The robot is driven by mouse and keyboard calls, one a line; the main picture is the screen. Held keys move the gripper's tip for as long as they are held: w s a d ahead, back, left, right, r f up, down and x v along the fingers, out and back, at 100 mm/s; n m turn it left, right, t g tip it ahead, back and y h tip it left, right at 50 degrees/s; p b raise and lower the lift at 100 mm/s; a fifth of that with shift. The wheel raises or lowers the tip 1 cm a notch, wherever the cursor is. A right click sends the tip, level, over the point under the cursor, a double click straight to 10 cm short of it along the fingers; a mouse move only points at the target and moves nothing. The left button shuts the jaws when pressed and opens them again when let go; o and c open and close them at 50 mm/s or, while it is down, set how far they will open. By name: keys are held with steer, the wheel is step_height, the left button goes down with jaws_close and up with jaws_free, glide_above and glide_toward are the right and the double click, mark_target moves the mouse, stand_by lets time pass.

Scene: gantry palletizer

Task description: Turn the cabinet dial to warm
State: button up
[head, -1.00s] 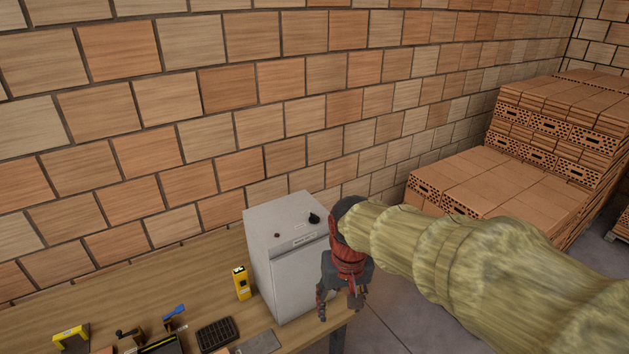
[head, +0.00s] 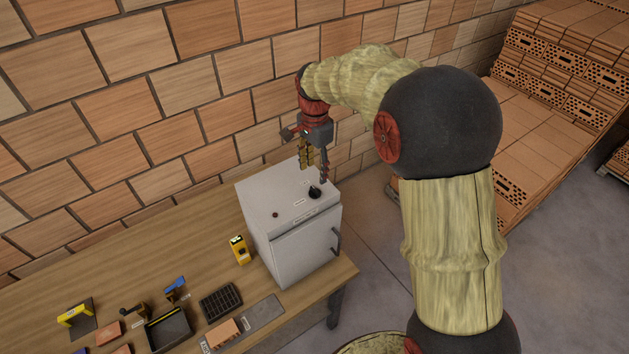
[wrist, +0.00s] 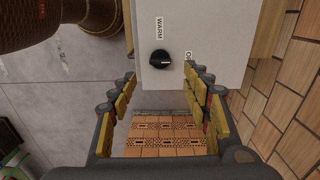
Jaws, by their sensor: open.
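The cabinet (head: 300,250) is a white-grey box with a front door, standing on the wooden table. A black round dial (head: 315,193) sits on its top face, also seen in the wrist view (wrist: 160,59). The dial's white mark points right in the wrist view, toward a label beginning with "O" (wrist: 190,56) that a finger partly hides. The "WARM" label (wrist: 159,27) lies above the dial in that view. My gripper (head: 313,172) points down just above the dial, open and empty. In the wrist view its fingers (wrist: 160,76) stand apart on either side, with no clear contact.
A small red-brown knob (head: 276,215) is also on the cabinet top. A yellow device (head: 239,249) stands left of the cabinet. A black grid tray (head: 220,301) and several tools lie on the table (head: 170,257). The brick wall rises behind; brick stacks (head: 560,70) stand at right.

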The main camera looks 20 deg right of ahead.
mark_target(315, 189)
steer(key=shift+f, duration=0.5)
steer(key=shift+f+p, duration=0.85)
steer(key=shift+f, duration=2.6)
steer(key=shift+c, duration=1)
steer(key=c, duration=0.9)
